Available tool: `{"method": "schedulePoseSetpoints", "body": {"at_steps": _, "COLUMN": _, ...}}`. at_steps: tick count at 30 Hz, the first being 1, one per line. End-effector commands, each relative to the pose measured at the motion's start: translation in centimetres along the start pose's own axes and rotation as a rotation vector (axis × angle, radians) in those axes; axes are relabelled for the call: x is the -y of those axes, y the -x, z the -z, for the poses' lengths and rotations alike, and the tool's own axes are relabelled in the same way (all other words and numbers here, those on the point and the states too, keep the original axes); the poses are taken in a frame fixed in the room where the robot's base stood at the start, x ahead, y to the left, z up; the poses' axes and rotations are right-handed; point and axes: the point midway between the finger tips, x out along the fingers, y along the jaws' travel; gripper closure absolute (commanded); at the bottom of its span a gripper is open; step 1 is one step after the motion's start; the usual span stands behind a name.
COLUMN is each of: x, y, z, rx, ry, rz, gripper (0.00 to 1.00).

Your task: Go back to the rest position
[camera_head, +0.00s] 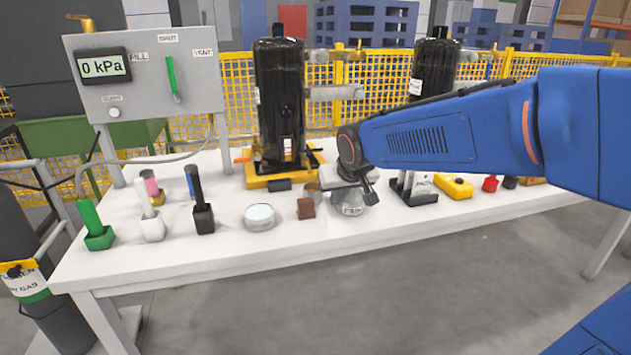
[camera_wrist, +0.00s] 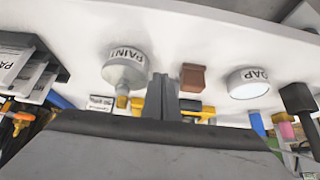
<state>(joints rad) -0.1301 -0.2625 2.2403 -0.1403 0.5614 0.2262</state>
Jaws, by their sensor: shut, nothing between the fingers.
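My gripper (camera_head: 369,194) hangs over the white table, in front of the rear black compressor and close to the paint container (camera_head: 349,209). In the wrist view my gripper (camera_wrist: 165,78) has its two dark fingers together with nothing between them. The paint container (camera_wrist: 125,70) shows just to the left of the fingers there, and a brown block (camera_wrist: 193,77) to the right. In the head view the gripper partly overlaps the container; I cannot tell if they touch. The blue arm reaches in from the right.
On the white table (camera_head: 240,252) stand a soap tin (camera_head: 259,217), a brown block (camera_head: 305,209), and a black holder (camera_head: 203,218). A gauge panel (camera_head: 145,80) reads 0 kPa at left. Yellow fencing (camera_head: 220,75) runs behind; floor in front is clear.

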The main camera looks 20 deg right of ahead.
Motion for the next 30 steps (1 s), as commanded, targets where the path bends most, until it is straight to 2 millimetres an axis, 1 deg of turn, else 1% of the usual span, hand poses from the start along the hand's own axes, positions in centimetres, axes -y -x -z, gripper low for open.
{"method": "schedulePoseSetpoints", "body": {"at_steps": 4, "x": -0.2, "y": 0.4, "z": -0.5, "rx": 0.003, "ry": 0.0, "rz": -0.002, "gripper": 1.0}}
{"method": "schedulePoseSetpoints", "body": {"at_steps": 8, "x": -1.0, "y": 2.0, "z": -2.4, "rx": 0.017, "ry": -0.002, "rz": -0.007, "gripper": 1.0}}
{"method": "schedulePoseSetpoints", "body": {"at_steps": 14, "x": -2.8, "y": 5.7, "z": -8.1, "rx": 0.061, "ry": -0.005, "rz": -0.016, "gripper": 1.0}}
{"method": "schedulePoseSetpoints", "body": {"at_steps": 15, "x": -3.0, "y": 6.3, "z": -9.4, "rx": 0.072, "ry": -0.004, "rz": -0.017, "gripper": 1.0}}
{"method": "schedulePoseSetpoints", "body": {"at_steps": 17, "x": -3.4, "y": 7.3, "z": -11.2, "rx": 0.086, "ry": -0.005, "rz": -0.017, "gripper": 1.0}}
{"method": "schedulePoseSetpoints", "body": {"at_steps": 21, "x": -4.1, "y": 9.3, "z": -15.7, "rx": 0.12, "ry": -0.004, "rz": -0.017, "gripper": 1.0}}
{"method": "schedulePoseSetpoints", "body": {"at_steps": 27, "x": -4.6, "y": 11.4, "z": -21.6, "rx": 0.164, "ry": -0.002, "rz": -0.009, "gripper": 1.0}}
{"method": "schedulePoseSetpoints", "body": {"at_steps": 30, "x": -4.6, "y": 12.0, "z": -23.7, "rx": 0.18, "ry": 0.001, "rz": -0.004, "gripper": 1.0}}
